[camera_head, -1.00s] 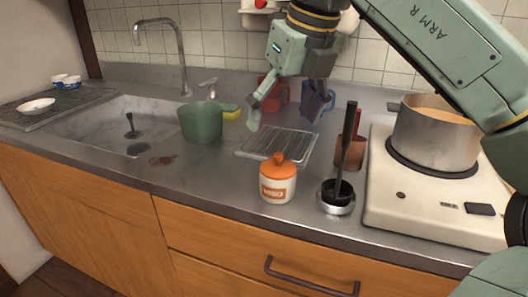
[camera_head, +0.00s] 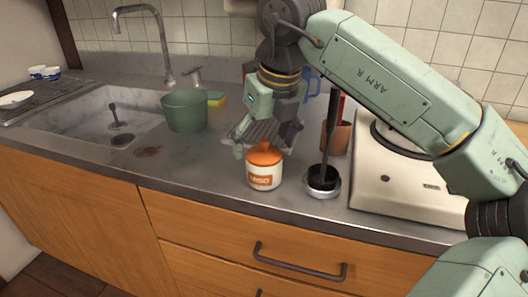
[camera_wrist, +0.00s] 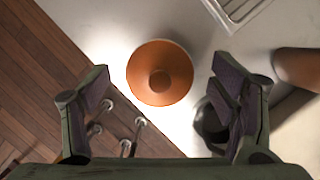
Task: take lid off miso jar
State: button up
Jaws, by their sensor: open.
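The miso jar (camera_head: 263,178) is white with an orange label and stands upright on the counter near its front edge. Its orange lid (camera_head: 265,155) with a round knob is on top. In the wrist view the lid (camera_wrist: 160,73) shows from above, ahead of and between my fingers. My gripper (camera_head: 267,143) is open and empty, with its fingers pointing down close above the jar. The fingers also show apart at both sides of the wrist view (camera_wrist: 163,90). The jar's body is hidden under the lid there.
A metal holder (camera_head: 323,186) with a dark upright ladle stands right of the jar. A brown cup (camera_head: 337,138) and the stove (camera_head: 395,180) are farther right. A green pot (camera_head: 184,112) stands by the sink at left.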

jog(key=shift+c, duration=0.6)
jog(key=c, duration=1.1)
